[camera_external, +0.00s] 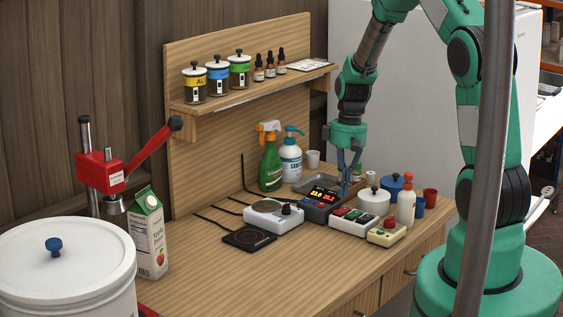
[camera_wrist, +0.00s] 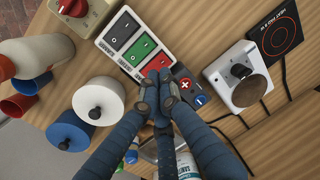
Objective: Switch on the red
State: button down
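A white switch box (camera_external: 353,222) on the bench holds a red, a green and a black rocker. In the wrist view the red rocker (camera_wrist: 157,67) is at the box's end nearest my fingertips, beside the green rocker (camera_wrist: 140,49) and black rocker (camera_wrist: 122,28). My gripper (camera_external: 345,191) points down near the red end of the box; its fingertips (camera_wrist: 158,88) look shut together with nothing between them. They appear just beside the red rocker and partly hide the neighbouring dark controller (camera_external: 318,207). I cannot tell whether they touch anything, nor the rocker's on/off position.
The dark controller has red plus and blue minus buttons (camera_wrist: 188,86). A white scale-like device (camera_external: 273,217) and a black hot plate (camera_external: 249,237) stand to the left. A cream box with a red knob (camera_external: 386,233), a white lidded pot (camera_external: 374,202) and a bottle (camera_external: 406,205) crowd the right.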

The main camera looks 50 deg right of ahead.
aim_at(340, 211)
jog(key=shift+a+f, duration=0.2)
jog(key=shift+f, duration=1.7)
